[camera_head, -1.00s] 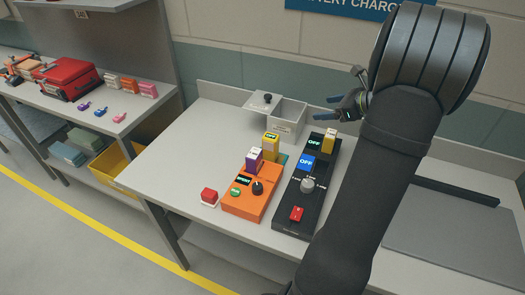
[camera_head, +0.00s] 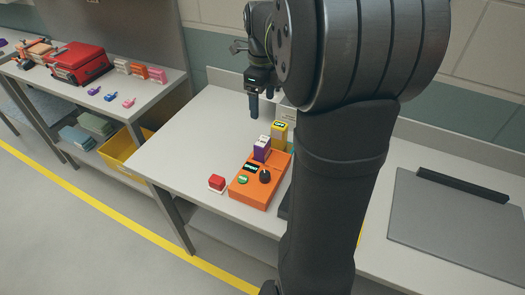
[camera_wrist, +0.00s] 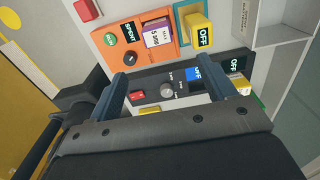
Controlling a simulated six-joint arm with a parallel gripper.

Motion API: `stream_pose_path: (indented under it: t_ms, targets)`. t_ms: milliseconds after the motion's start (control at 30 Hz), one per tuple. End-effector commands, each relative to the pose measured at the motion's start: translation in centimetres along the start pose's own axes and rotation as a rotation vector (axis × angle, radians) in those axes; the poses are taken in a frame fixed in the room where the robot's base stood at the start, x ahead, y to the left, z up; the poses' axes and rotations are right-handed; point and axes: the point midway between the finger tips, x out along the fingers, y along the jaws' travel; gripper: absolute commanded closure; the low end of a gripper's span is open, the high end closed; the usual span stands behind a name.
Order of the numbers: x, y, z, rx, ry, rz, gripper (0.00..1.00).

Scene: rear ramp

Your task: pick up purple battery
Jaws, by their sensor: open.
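The purple battery (camera_head: 262,152) with a white top stands upright in the orange charger (camera_head: 249,189), at its back end. In the wrist view the purple battery (camera_wrist: 158,38) shows its white label, near the top of the picture and beyond the fingers. My gripper (camera_wrist: 168,77) is open and empty, its two fingers spread across the black charger (camera_wrist: 170,87). In the head view one finger of my gripper (camera_head: 254,105) points down, behind and above the purple battery and apart from it.
A yellow battery (camera_head: 279,132) stands close behind the purple one. A red button box (camera_head: 217,182) sits left of the orange charger. My arm hides most of the black charger in the head view. A pale open box (camera_wrist: 285,22) is at the wrist view's right.

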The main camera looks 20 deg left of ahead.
Motion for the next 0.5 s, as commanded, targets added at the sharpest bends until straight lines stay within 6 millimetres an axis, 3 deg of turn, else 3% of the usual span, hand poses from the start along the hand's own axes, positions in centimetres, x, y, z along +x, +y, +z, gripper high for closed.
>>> stream_pose_path:
  t_ms: [500]
  targets:
    - [10.1, 0.1, -0.1, 0.0, 0.003, 0.004, 0.24]
